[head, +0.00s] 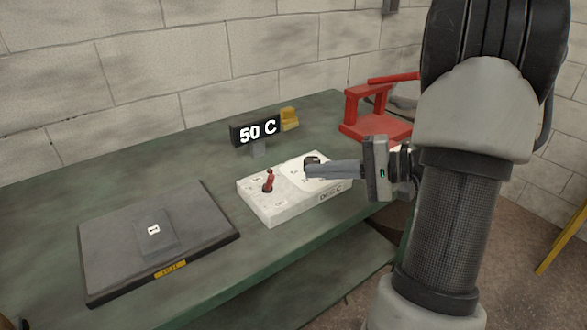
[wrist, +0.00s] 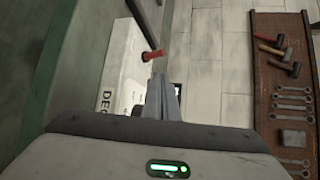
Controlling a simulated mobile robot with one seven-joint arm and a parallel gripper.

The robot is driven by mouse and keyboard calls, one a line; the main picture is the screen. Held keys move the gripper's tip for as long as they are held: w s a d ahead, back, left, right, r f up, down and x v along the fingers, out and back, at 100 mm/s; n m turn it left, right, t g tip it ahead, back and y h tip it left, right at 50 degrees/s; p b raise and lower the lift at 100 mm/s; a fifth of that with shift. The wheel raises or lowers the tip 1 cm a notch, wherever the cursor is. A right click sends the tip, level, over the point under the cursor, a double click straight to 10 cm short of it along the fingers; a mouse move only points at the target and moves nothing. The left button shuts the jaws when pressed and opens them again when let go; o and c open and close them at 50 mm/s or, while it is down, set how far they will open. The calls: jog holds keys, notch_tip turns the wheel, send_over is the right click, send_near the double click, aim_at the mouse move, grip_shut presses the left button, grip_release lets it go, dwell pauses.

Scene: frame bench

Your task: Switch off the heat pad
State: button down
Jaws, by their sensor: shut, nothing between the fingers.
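A white control box (head: 285,204) stands on the green bench. A red lever (head: 268,181) sticks up from its left half, and the lever also shows in the wrist view (wrist: 153,55). A dark knob (head: 312,159) sits on its right half, partly hidden by my fingertips. My gripper (head: 307,169) is shut and empty, with its tips at or just over the knob; I cannot tell whether they touch. In the wrist view my gripper (wrist: 161,82) points toward the lever, short of it. A flat dark pad (head: 100,251) lies at the left, with a small block (head: 154,232) on it.
A display (head: 257,131) reading "50 C" stands behind the box. A yellow block (head: 289,119) and a red stand (head: 375,126) are at the back right. In the wrist view, a board (wrist: 279,80) holds hammers and wrenches. Bench space between pad and box is clear.

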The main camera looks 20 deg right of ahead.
jog(key=v, duration=0.8)
jog(key=shift+p, duration=0.35)
